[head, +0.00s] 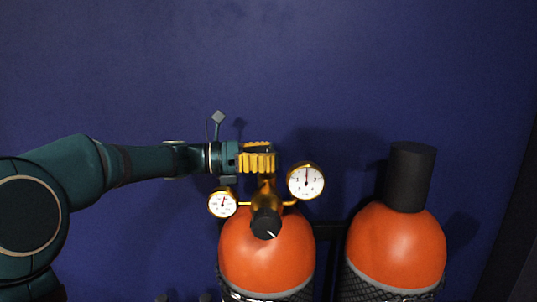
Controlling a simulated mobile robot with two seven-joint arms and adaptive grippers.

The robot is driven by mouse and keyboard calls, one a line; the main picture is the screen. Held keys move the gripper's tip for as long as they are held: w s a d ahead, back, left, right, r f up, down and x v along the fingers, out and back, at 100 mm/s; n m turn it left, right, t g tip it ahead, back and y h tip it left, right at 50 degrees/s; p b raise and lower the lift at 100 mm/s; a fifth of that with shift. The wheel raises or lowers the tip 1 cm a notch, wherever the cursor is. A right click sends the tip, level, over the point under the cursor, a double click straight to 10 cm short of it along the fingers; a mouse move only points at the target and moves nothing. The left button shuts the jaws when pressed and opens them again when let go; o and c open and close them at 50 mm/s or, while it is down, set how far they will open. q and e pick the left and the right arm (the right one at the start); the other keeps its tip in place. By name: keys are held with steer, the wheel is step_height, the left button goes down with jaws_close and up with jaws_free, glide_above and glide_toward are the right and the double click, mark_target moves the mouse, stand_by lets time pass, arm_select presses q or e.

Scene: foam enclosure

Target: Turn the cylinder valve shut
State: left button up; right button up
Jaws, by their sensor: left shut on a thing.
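The left orange cylinder (262,262) stands upright in the lower middle of the head view. A brass regulator with a black knob (266,224) sits on its top. The yellow ribbed valve handwheel (260,164) is above the regulator. My left gripper (258,150) comes in from the left and is shut on the handwheel. Its fingers are small and partly hidden by the wheel. How far the valve is turned cannot be read. My right gripper does not show.
A large gauge (306,181) is just right of the handwheel, and a small gauge (222,203) is below my left wrist. A second orange cylinder (396,246) with a black cap (409,177) stands at the right. The blue wall (400,70) is behind; space above is clear.

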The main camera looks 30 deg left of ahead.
arm_select(q)
steer(key=o, duration=1.2)
steer(key=shift+a, duration=0.1)
steer(key=v, duration=1.2)
